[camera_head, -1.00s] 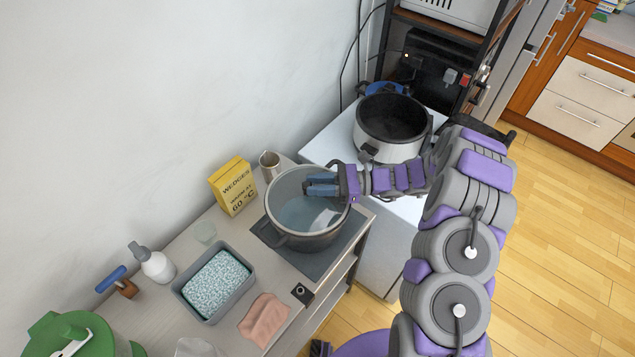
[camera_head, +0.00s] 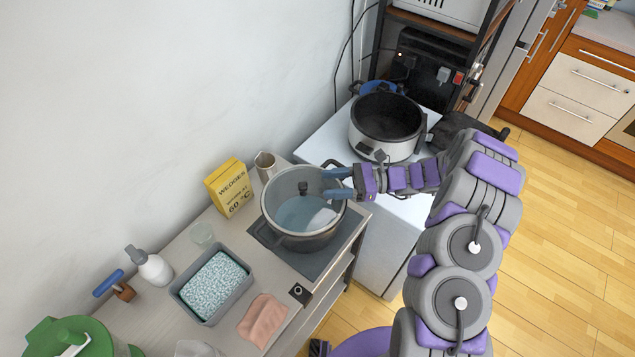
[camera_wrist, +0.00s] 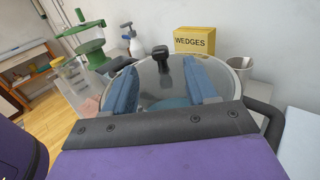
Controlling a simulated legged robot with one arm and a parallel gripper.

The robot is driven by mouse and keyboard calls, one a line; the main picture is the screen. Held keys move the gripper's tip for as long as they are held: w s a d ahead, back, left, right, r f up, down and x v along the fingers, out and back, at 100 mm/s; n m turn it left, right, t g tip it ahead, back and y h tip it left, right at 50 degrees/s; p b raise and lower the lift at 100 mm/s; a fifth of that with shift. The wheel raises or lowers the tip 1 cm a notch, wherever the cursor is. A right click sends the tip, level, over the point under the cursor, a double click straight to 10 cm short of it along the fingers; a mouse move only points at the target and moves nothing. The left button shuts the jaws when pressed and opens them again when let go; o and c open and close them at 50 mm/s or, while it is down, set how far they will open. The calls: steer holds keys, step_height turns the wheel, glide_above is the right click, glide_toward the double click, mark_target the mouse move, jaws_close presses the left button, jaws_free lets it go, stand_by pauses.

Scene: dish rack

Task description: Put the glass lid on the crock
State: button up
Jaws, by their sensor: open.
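The glass lid (camera_head: 288,186) lies over the grey pot (camera_head: 300,241) on the hot plate; its black knob (camera_head: 303,187) stands up near the middle. It also shows in the wrist view (camera_wrist: 165,85), with the knob (camera_wrist: 160,56) just beyond the fingertips. The crock (camera_head: 372,150) is a white cooker with a dark, uncovered inside, behind and right of the pot. My gripper (camera_head: 325,184) is open and empty over the pot's right side, its blue fingers pointing left at the knob with a small gap. Whether the lid sits flat is hard to tell.
A yellow WEDGES box (camera_head: 229,187) and a metal jug (camera_head: 265,166) stand behind the pot. A grey tub (camera_head: 213,286), pink cloth (camera_head: 263,320) and spray bottle (camera_head: 151,264) are to the left. The crock's white stand (camera_head: 320,148) has some bare top.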

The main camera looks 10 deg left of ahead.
steer(key=w+d, duration=0.2)
steer(key=d, duration=1)
steer(key=shift+w+p, duration=0.2)
steer(key=shift+p, duration=0.1)
steer(key=s+a+r+n+g+h+b, duration=0.1)
steer(key=s+a+r+n+g+h, duration=0.1)
steer(key=s+a+r+n+h, duration=0.4)
steer(key=s+a+r+n+g+h+b, duration=0.1)
steer(key=s+r+n+h+b, duration=0.15)
steer(key=s+r, duration=0.6)
steer(key=s+d+f+n+t+h+b, duration=0.1)
steer(key=s+d+n+t+h, duration=0.1)
steer(key=s, duration=0.9)
steer(key=s+d+f+n+t+h+b, duration=0.1)
steer(key=s+d+n+t+h, duration=0.1)
steer(key=s+d+n+h, duration=0.3)
steer(key=s+d+h, duration=0.2)
steer(key=s+d, duration=0.2)
steer(key=s, duration=0.1)
steer(key=shift+s+d+f+t, duration=0.15)
steer(key=shift+s+t, duration=0.15)
steer(key=shift+s, duration=0.1)
